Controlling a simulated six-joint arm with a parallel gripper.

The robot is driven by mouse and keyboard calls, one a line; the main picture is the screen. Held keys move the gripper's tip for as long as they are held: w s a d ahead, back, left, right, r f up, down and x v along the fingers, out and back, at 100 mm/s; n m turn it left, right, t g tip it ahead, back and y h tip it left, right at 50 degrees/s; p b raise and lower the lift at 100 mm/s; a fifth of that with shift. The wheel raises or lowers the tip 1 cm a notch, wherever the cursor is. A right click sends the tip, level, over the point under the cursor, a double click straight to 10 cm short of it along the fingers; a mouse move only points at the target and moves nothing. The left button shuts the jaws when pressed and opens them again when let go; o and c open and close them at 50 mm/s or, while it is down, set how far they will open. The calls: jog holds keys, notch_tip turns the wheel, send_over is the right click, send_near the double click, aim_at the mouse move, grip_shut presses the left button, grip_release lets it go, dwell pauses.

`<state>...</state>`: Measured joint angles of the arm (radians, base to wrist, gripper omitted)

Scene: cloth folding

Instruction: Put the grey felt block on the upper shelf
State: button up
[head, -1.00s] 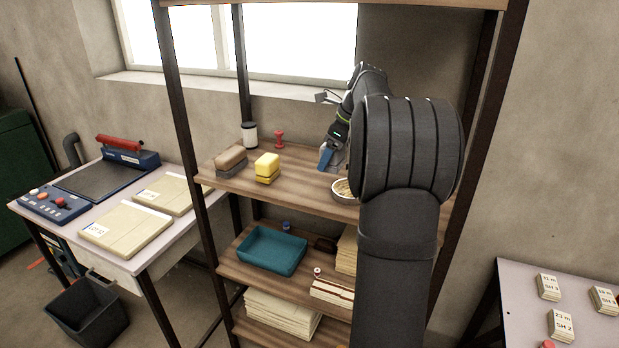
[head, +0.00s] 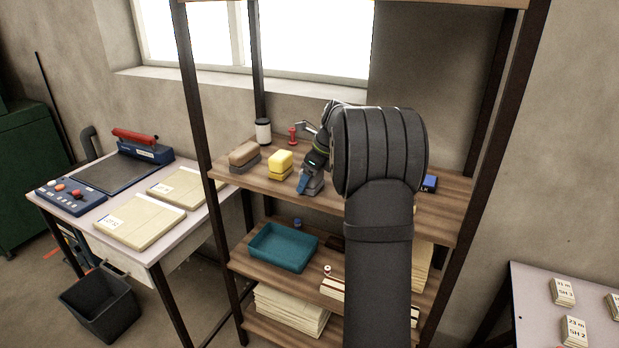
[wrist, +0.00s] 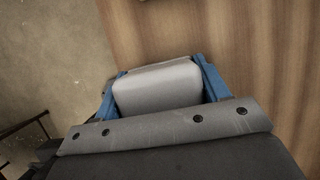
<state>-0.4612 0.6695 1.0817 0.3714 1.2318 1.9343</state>
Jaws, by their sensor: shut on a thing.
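My gripper (head: 304,188) has blue fingers and is over the front part of the upper shelf (head: 448,211), just right of a yellow block (head: 281,166). In the wrist view my gripper (wrist: 160,78) is shut on the grey felt block (wrist: 158,88), with a blue finger on each side of it. The block's smooth grey top faces the wrist camera. In the head view the grey felt block (head: 316,186) is partly hidden by the gripper. I cannot tell whether its underside touches the wood.
A brown block (head: 244,155) stands left of the yellow one. A white spool (head: 263,132) and a red-handled item (head: 292,136) stand behind. A small blue box (head: 429,183) is right of my arm. A teal tray (head: 283,248) is on the shelf below.

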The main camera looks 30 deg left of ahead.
jog(key=shift+f, duration=0.1)
jog(key=o, duration=1)
jog(key=v, duration=1.2)
